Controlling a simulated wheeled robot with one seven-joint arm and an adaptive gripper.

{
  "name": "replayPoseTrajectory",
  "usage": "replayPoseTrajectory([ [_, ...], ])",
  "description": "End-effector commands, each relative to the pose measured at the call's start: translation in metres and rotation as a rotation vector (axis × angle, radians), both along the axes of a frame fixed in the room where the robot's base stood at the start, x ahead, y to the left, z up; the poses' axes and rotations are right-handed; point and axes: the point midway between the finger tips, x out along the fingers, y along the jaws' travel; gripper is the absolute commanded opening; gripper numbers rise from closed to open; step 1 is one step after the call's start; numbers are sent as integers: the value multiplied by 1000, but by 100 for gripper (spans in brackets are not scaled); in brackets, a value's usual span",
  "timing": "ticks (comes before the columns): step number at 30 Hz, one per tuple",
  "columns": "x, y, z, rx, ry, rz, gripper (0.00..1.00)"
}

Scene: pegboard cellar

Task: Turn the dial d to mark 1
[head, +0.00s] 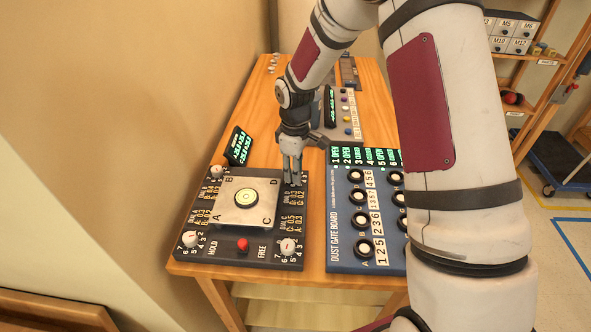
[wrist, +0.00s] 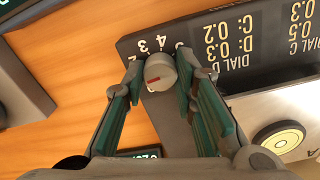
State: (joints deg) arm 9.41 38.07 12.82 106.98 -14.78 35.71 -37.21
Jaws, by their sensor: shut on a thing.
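Dial d (wrist: 161,70) is a pale round knob with a red pointer line, at the corner of a dark board beside the printed DIAL D label. My gripper (wrist: 162,90) has its two green-lined fingers on either side of the knob, shut on it. The red line lies toward the left in the wrist view; figures 2, 3 and 4 show around the dial, and mark 1 is not readable. In the head view my gripper (head: 292,180) reaches down at the D corner of the levelling board (head: 215,254), hiding the dial.
A metal plate (head: 232,213) with a round bubble level (head: 246,197) lies beside my gripper. Other dials (head: 190,240) and a red button (head: 242,246) sit on the board. A small green-lit display (head: 238,146) stands behind. The dust gate board (head: 345,255) is close on the right.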

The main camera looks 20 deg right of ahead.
Motion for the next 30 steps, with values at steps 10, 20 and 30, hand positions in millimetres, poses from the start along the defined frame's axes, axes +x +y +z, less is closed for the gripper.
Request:
replayPoseTrajectory([
  [10,0,1,0,0,0,79,0],
  [20,0,1,0,0,0,82,0],
  [30,0,0,0,0,0,81,46],
])
